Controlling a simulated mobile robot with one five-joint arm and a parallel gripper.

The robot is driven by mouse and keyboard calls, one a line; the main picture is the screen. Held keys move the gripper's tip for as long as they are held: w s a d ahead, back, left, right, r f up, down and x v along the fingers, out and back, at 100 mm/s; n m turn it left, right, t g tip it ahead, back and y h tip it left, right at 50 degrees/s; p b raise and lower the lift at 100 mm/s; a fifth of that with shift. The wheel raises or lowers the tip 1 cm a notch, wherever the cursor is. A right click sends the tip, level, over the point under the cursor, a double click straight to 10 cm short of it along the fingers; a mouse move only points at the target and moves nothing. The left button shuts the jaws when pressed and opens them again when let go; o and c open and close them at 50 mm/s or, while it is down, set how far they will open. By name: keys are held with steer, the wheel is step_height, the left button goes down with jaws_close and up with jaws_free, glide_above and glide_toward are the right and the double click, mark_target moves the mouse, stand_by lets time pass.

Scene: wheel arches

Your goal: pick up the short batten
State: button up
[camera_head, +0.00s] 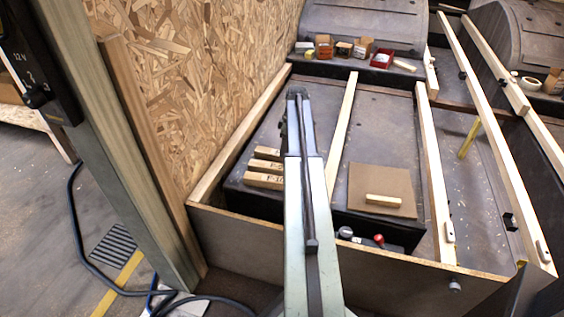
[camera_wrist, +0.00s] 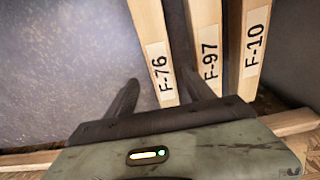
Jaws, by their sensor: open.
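Three pale wooden battens lie side by side on the dark deck, marked F-76 (camera_wrist: 152,35), F-97 (camera_wrist: 208,30) and F-10 (camera_wrist: 254,25) in the wrist view. In the head view they form a stack-like row (camera_head: 264,166) left of my arm. My gripper (camera_wrist: 158,80) is open and empty. Its fingers lie either side of the F-76 batten, the right one near the gap to F-97; contact cannot be told. A small short batten (camera_head: 383,200) lies apart on a brown board (camera_head: 375,178), right of my arm. My fingertips are hidden in the head view.
A chipboard wall (camera_head: 215,80) rises at the left. Long wooden rails (camera_head: 341,125) cross the deck. A low front panel (camera_head: 230,245) bounds it. Small boxes and a red tray (camera_head: 382,59) stand by the far wheel arch (camera_head: 362,25). A red knob (camera_head: 379,238) sits near the front.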

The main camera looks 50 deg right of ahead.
steer(key=f+b, duration=0.5)
steer(key=shift+w+a+f, duration=0.15)
steer(key=shift+w+a, duration=0.2)
steer(key=shift+a, duration=0.05)
steer(key=shift+r, duration=0.2)
jaws_close()
steer(key=shift+r, duration=0.1)
step_height(320, 180, up, 10)
steer(key=p, duration=1)
